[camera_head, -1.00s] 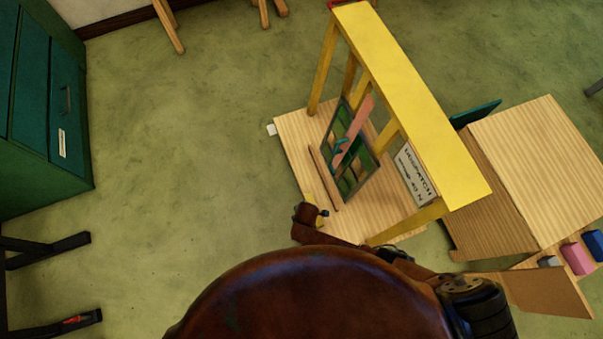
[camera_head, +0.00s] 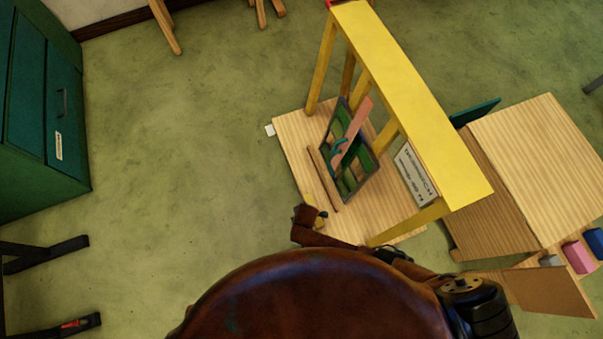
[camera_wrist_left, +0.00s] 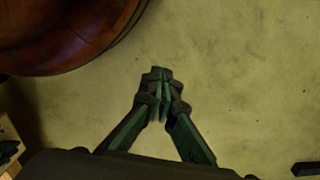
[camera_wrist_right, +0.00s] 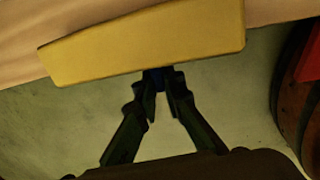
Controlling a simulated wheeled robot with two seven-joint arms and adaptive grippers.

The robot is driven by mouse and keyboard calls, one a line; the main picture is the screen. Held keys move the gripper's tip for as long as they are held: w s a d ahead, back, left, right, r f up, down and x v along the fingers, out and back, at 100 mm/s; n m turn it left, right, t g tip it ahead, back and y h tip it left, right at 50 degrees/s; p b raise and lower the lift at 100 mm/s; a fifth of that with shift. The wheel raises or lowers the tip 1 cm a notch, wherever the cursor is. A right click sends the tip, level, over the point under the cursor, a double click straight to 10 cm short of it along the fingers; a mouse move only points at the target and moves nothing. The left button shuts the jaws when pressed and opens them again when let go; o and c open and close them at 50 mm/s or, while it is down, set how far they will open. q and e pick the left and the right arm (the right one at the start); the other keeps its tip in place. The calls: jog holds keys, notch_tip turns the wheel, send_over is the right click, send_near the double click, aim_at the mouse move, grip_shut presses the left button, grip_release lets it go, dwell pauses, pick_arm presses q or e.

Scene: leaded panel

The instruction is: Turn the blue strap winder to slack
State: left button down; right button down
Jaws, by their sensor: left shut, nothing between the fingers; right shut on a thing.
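In the right wrist view a small dark blue piece (camera_wrist_right: 158,76), which looks like the blue strap winder, sits under the edge of a yellow bar (camera_wrist_right: 150,42). My right gripper (camera_wrist_right: 158,88) is shut on it from below; the fingers hide part of it. In the head view the leaded panel (camera_head: 358,182) with green panes leans inside the yellow frame (camera_head: 410,95), with a pink strip (camera_head: 352,130) and a teal piece (camera_head: 338,147) across it. My left gripper (camera_wrist_left: 160,92) is shut and empty above the floor in the left wrist view.
The frame stands on a pale wooden board (camera_head: 295,140). A wooden cabinet (camera_head: 540,160) stands close on its right, with pink (camera_head: 578,256) and blue (camera_head: 594,241) blocks nearby. A green cabinet (camera_head: 45,110) is at the left. The floor between is clear.

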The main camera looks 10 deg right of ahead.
dwell(0.4)
jog(key=shift+w+a+g, duration=0.1)
jog(key=shift+w+g, duration=0.15)
jog(key=shift+g, duration=0.45)
pick_arm(q)
notch_tip(320, 180, up, 13)
jog(key=w+d+b, duration=0.2)
jog(key=b, duration=0.2)
pick_arm(e)
jog(key=g, duration=0.2)
jog(key=g+h, duration=0.1)
jog(key=g, duration=0.1)
jog(key=shift+w+a+f, duration=0.1)
jog(key=shift+w+f, duration=0.1)
jog(key=shift+b, duration=0.4)
jog(key=shift+w+g+b, duration=0.1)
jog(key=shift+g+b, duration=0.6)
pick_arm(q)
jog(key=w+d+f+t+h, duration=0.1)
jog(key=w+d+f+t, duration=0.1)
jog(key=w+d+f, duration=0.1)
jog(key=shift+w+f, duration=0.35)
jog(key=shift+f, duration=0.3)
pick_arm(e)
jog(key=shift+r, duration=0.1)
